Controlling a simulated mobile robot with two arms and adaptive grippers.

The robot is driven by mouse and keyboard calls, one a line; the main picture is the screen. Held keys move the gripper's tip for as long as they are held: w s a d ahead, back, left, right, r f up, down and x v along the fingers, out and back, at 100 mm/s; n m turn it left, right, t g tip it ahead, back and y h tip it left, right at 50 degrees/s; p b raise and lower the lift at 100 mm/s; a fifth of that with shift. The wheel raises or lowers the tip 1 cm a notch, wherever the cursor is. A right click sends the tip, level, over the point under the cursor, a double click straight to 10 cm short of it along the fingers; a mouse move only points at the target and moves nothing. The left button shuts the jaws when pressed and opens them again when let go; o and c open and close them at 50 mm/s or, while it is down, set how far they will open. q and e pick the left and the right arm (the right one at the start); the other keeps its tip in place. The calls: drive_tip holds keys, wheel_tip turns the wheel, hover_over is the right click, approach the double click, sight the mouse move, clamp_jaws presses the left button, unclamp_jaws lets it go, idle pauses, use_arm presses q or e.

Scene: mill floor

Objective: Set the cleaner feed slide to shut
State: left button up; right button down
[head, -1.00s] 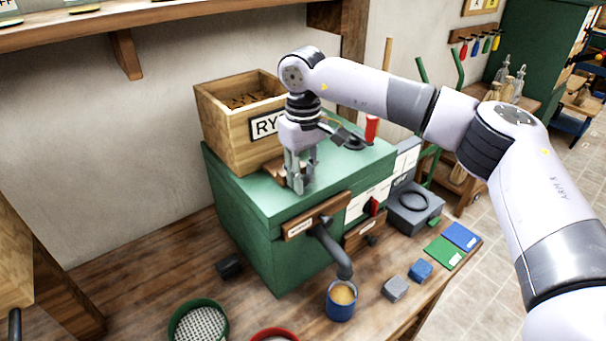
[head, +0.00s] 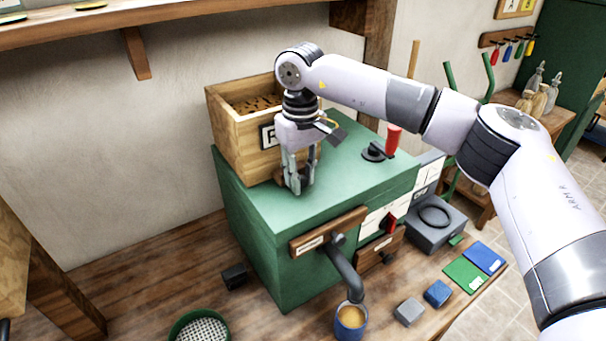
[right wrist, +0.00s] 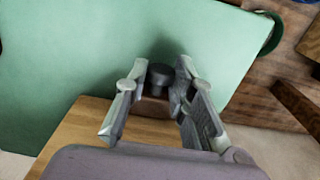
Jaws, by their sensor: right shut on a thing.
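The cleaner is a green machine (head: 262,230) on a wooden bench, with an open wooden grain box (head: 232,135) on top. The feed slide (head: 307,181) is a small brown piece low at the box's front, mostly hidden by my right gripper. In the right wrist view a dark round knob (right wrist: 160,75) stands between the fingertips, with the brown slide end just below it. My right gripper (head: 298,187) points down in front of the box and is shut on the knob; it also shows in the right wrist view (right wrist: 155,85). My left gripper is not in view.
A red handle (head: 393,141) stands on the machine's top at right. A spout (head: 345,272) hangs over a blue cup (head: 350,322) at the front. Small blocks, coloured cards and a green-rimmed sieve (head: 200,328) lie on the bench. A shelf (head: 160,15) runs above.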

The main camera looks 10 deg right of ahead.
drive_tip(key=c, duration=1.8)
unclamp_jaws()
drive_tip(key=shift+w+r, duration=0.15)
drive_tip(key=shift+o, duration=2.2)
drive_tip(key=shift+a, duration=0.1)
drive_tip(key=shift+r, duration=0.25)
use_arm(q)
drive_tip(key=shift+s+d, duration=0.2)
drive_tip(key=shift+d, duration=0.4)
use_arm(e)
wheel_tip(320, 180, up, 11)
drive_tip(key=shift+r, duration=0.15)
